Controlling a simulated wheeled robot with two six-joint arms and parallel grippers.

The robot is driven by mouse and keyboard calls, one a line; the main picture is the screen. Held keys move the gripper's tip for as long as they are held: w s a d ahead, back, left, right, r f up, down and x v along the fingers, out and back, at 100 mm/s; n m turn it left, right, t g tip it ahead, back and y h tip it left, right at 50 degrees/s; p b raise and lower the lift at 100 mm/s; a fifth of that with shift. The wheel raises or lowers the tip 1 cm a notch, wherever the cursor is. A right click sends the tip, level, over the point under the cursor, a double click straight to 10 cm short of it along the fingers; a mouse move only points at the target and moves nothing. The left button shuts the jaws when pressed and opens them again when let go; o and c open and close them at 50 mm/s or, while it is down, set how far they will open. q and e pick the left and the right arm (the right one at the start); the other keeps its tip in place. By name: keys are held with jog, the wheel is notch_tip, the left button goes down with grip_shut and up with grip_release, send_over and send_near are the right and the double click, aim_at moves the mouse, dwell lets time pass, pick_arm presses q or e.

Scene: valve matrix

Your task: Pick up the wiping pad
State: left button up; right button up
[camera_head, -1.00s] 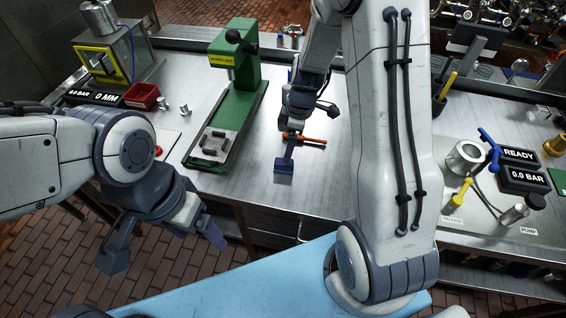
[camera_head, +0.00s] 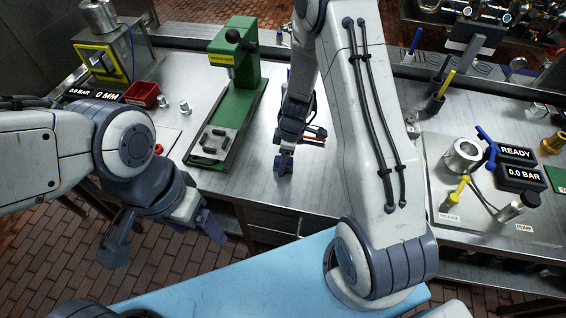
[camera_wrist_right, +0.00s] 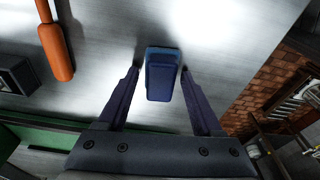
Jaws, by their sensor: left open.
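The wiping pad is a small blue block (camera_wrist_right: 162,75) on the metal bench, seen in the right wrist view. In the head view, the pad (camera_head: 284,166) shows only in part at the tip of my right gripper (camera_head: 284,152). In the right wrist view, my right gripper (camera_wrist_right: 164,88) is open, with one finger on each side of the pad and a gap on both sides. My left gripper (camera_head: 163,240) is open and empty in front of the bench, over the brick floor.
An orange-handled tool (camera_wrist_right: 56,52) lies close to the pad. A green press (camera_head: 232,105) stands left of my right gripper. A red bin (camera_head: 142,95) and a metal panel with valves (camera_head: 440,190) are farther out. The bench's front edge is near the pad.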

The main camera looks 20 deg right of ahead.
grip_shut()
jog(key=shift+r, duration=0.55)
notch_tip(320, 180, up, 2)
jog(key=shift+r, duration=0.25)
jog(key=d+r+b, duration=0.2)
jog(key=d+r, duration=0.1)
jog(key=d, duration=0.3)
jog(key=s+d+r+b, duration=0.1)
jog(key=d+r, duration=0.3)
jog(key=d, duration=0.1)
jog(key=shift+d+r+b, duration=0.25)
jog(key=shift+d+b, duration=0.1)
jog(key=shift+b, duration=0.05)
